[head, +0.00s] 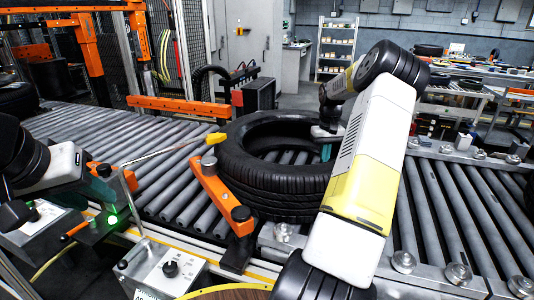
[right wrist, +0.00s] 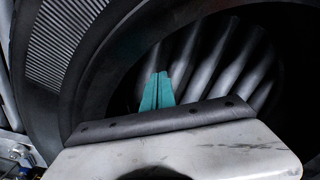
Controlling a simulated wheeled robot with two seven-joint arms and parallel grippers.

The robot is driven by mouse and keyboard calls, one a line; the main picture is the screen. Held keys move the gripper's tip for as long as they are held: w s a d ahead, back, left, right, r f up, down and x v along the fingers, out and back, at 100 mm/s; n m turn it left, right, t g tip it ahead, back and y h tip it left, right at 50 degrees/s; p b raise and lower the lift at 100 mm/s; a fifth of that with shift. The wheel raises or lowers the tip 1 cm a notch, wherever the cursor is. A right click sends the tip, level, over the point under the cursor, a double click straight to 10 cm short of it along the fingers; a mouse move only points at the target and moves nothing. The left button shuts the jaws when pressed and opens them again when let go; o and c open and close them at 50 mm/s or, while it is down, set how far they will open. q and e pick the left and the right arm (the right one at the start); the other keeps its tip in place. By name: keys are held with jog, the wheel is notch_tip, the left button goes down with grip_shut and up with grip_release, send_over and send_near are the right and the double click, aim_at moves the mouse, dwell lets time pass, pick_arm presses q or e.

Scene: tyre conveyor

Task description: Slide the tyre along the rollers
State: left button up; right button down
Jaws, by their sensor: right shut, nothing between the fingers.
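The black tyre (head: 270,190) lies flat on the grey rollers in the middle of the head view. My right arm reaches over its right side. My right gripper (head: 326,151) is inside the tyre's central opening, near its far right inner edge. In the right wrist view its teal fingers (right wrist: 157,92) are together and empty, with rollers behind them and the tyre's inner wall (right wrist: 110,60) curving around at the left. I cannot tell whether the fingers touch the tyre. My left gripper (head: 103,171) is at the left, apart from the tyre; its finger gap is not clear.
The roller conveyor (head: 80,127) runs across the view, with bare rollers left and right of the tyre. An orange bar (head: 222,193) stands by the tyre's near left side, beside a yellow-tipped bent rod (head: 180,148). A control box (head: 168,272) is at the front.

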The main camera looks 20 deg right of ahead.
jog(key=shift+s+d, duration=0.1)
jog(key=s+d, duration=0.5)
jog(key=d, duration=0.1)
dwell(1.1)
dwell(0.4)
jog(key=shift+s+d, duration=1.65)
jog(key=shift+d, duration=0.25)
jog(key=shift+s+d, duration=0.8)
jog(key=shift+d, duration=0.2)
jog(key=shift+s+d, duration=0.8)
jog(key=shift+d, duration=0.15)
jog(key=shift+s+d, duration=1.6)
jog(key=shift+d, duration=0.3)
